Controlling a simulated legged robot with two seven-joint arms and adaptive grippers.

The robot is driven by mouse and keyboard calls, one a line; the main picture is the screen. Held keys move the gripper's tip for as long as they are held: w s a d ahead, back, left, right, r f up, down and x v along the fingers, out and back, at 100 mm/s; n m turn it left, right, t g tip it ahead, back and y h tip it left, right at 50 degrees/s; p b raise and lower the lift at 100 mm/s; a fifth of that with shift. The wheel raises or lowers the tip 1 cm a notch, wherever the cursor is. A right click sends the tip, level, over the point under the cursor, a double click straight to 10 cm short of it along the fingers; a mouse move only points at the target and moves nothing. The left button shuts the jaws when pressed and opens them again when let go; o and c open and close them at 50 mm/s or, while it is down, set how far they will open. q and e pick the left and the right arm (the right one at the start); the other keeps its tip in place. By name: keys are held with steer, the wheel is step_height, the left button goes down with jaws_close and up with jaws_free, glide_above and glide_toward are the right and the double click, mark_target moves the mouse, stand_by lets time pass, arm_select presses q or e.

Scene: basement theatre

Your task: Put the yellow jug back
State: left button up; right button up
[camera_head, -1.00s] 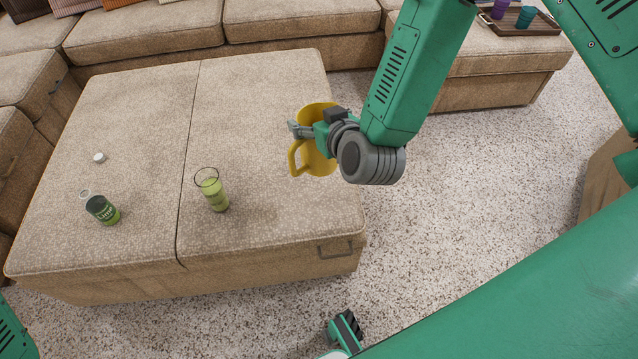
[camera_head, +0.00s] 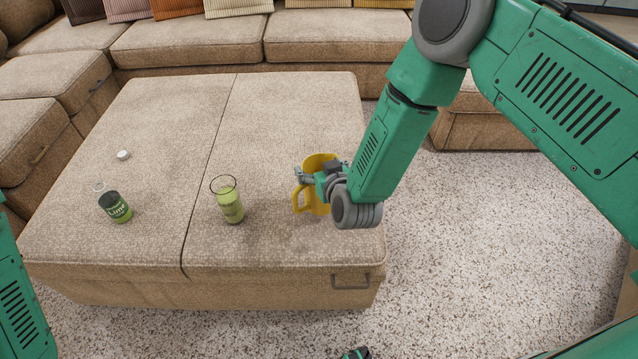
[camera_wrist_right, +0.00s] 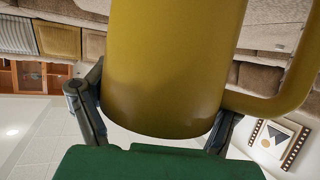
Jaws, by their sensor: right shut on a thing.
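The yellow jug (camera_head: 315,199) is at the right part of the ottoman (camera_head: 290,120) in the head view, upright, with its handle to the left. My right gripper (camera_head: 312,177) is shut on the jug's body. The jug also fills the middle of the right wrist view (camera_wrist_right: 170,65), with a finger on either side and the handle at the right. Whether the jug's base touches the ottoman top is hard to tell. My left arm shows at the lower left edge; its gripper is not clearly in view.
A glass with green drink (camera_head: 229,202) stands left of the jug. A green lime bottle (camera_head: 116,208) and a small white lid (camera_head: 123,155) are farther left on the ottoman. Sofas (camera_head: 200,40) line the back. The ottoman's far half is clear.

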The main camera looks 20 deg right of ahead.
steer(key=f, duration=0.2)
steer(key=f+b, duration=0.1)
steer(key=shift+a+f+b, duration=0.3)
steer(key=shift+a+f, duration=0.05)
steer(key=shift+d+r, duration=0.1)
steer(key=shift+d, duration=0.05)
steer(key=o, duration=1.7)
steer(key=shift+d, duration=0.1)
